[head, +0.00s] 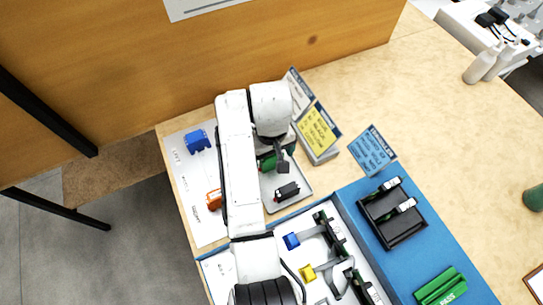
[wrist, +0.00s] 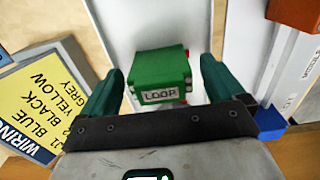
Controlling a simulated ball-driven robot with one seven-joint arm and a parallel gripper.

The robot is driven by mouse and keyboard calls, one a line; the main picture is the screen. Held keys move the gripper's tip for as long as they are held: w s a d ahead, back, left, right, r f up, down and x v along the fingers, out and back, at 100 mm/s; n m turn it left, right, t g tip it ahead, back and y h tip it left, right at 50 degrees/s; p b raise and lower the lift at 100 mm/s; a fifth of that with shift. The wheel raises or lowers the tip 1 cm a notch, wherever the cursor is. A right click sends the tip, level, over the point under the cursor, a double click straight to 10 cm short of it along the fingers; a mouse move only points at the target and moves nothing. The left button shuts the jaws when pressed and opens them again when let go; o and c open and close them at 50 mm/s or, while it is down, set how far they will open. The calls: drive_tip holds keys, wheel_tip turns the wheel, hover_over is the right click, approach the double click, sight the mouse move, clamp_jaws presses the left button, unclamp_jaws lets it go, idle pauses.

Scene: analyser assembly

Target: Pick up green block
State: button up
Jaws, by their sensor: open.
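The green block (wrist: 162,72), marked LOOP, sits between the two fingers of my gripper (wrist: 161,92) in the wrist view. The fingers are open, with a visible gap on each side of the block. In the head view the green block (head: 267,161) is partly hidden under my arm. My gripper (head: 282,160) is over the tray beside it there.
A blue block (head: 197,141) and an orange block (head: 214,200) lie on a white sheet at left. A dark block (head: 287,191) lies in the same tray (head: 300,200). Yellow sign (head: 319,130) and blue sign (head: 373,150) stand nearby at right.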

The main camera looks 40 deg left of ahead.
drive_tip(key=shift+f, duration=0.35)
drive_tip(key=shift+c, duration=0.2)
drive_tip(key=c, duration=1.1)
drive_tip(key=shift+r, duration=0.15)
drive_tip(key=shift+r, duration=0.6)
drive_tip(key=shift+s+d+r+p, duration=0.7)
drive_tip(key=shift+s+r+p, duration=1.2)
drive_tip(key=shift+s, duration=0.35)
drive_tip(key=shift+s+d+r+p, duration=0.65)
drive_tip(key=shift+s+r+p, duration=1)
drive_tip(key=shift+s+r, duration=0.45)
drive_tip(key=shift+s+d+r+p, duration=0.7)
drive_tip(key=shift+s+r+p, duration=1.1)
drive_tip(key=shift+s, duration=0.55)
